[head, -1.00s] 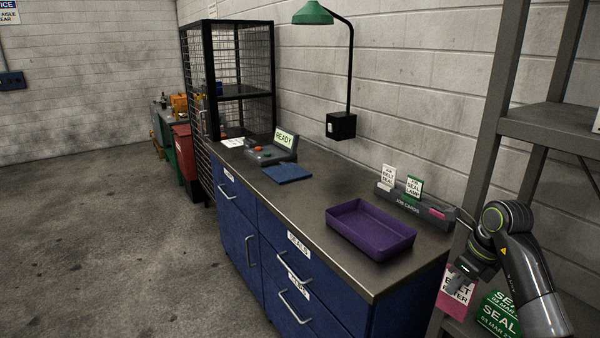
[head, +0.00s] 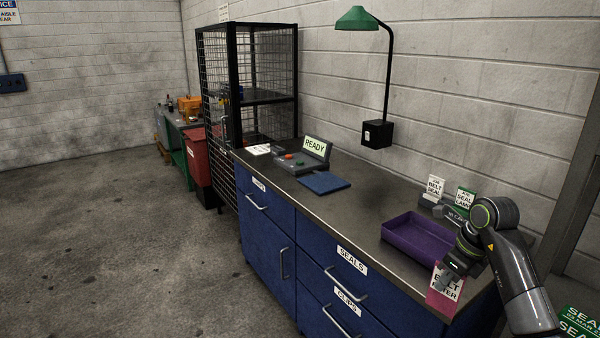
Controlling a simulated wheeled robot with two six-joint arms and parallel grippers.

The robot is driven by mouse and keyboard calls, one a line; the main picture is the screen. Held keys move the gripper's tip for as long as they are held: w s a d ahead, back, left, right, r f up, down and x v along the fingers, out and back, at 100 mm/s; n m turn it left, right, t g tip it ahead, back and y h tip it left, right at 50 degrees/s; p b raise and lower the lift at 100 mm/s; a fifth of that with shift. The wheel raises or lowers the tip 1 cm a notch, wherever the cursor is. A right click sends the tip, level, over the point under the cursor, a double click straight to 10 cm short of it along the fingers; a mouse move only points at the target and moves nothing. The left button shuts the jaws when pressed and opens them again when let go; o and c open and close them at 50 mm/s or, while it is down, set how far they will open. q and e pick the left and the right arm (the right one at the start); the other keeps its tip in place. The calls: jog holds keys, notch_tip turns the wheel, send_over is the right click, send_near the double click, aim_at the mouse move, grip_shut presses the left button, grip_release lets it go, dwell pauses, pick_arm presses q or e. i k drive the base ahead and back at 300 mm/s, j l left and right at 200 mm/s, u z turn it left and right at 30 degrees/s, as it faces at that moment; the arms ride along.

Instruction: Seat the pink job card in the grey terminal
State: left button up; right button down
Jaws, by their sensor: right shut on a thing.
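The pink job card (head: 442,302) hangs below my right gripper (head: 453,268), which is shut on its upper part. The card has a white panel with black print, partly covered by the gripper. It is in front of the bench's front edge, at the lower right. The grey terminal (head: 314,149) stands on the bench's far part, with a lit screen reading READY and coloured buttons on its base. The gripper and card are well to the right of it and nearer to me. Its card slot cannot be made out. My left gripper is not in view.
A purple tray (head: 395,236) lies on the bench (head: 345,208), close behind my right gripper. A card rack with a white card (head: 434,188) and a green card (head: 465,199) stands behind it. A blue pad (head: 324,182) lies before the terminal. A green lamp (head: 356,20) hangs above.

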aim_at(316, 152)
jog(key=i+j+z, duration=0.15)
jog(key=i+j, duration=0.3)
jog(key=i+j+z, duration=0.15)
jog(key=i+j, duration=0.4)
jog(key=i+j+z, duration=0.15)
jog(key=i+j, duration=0.35)
jog(key=i+j+z, duration=0.15)
jog(key=i+j, duration=0.3)
jog(key=j, duration=0.3)
